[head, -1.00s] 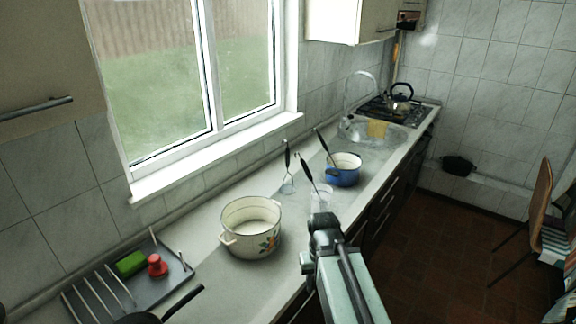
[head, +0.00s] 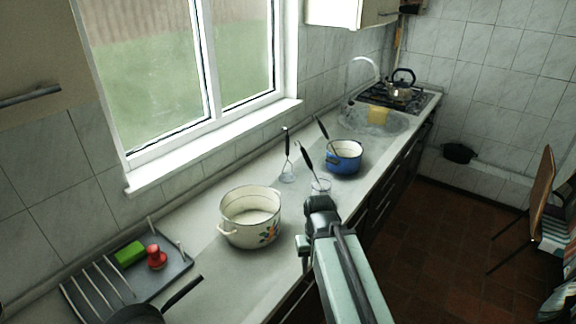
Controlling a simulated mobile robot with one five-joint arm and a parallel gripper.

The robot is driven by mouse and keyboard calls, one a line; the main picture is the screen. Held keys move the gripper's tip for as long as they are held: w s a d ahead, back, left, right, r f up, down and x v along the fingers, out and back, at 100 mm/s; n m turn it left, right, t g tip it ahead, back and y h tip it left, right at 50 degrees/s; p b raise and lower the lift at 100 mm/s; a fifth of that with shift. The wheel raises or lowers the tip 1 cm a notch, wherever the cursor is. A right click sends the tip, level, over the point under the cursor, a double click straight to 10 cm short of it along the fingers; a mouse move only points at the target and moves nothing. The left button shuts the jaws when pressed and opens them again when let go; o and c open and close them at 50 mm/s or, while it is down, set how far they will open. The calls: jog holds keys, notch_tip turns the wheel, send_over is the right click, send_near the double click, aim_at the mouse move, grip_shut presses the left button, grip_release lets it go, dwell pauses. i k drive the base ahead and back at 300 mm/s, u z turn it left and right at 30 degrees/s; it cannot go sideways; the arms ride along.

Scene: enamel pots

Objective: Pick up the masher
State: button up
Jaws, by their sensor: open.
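A black-handled utensil with a pale wire-like head (head: 287,172) stands on the worktop behind the enamel pots; it looks like the masher. My gripper (head: 321,203) is at the worktop's front edge, in front of the clear container and apart from the wire-headed utensil. It is open and seems empty; its fingertips are largely hidden by my own arm.
A cream floral pot (head: 235,234) stands left of my gripper. A blue pot (head: 343,167) with a dark-handled utensil stands behind it on the right. A grey dish rack (head: 180,266) and dark pan (head: 137,313) are at the near left. The sink and stove are farther back.

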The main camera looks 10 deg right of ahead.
aim_at(287, 178)
jog(key=z, duration=0.05)
jog(key=k, duration=0.5)
jog(key=u, duration=3.75)
jog(key=k, duration=2.2)
jog(key=z, duration=1.2)
jog(key=i, duration=1.05)
jog(key=u, duration=0.1)
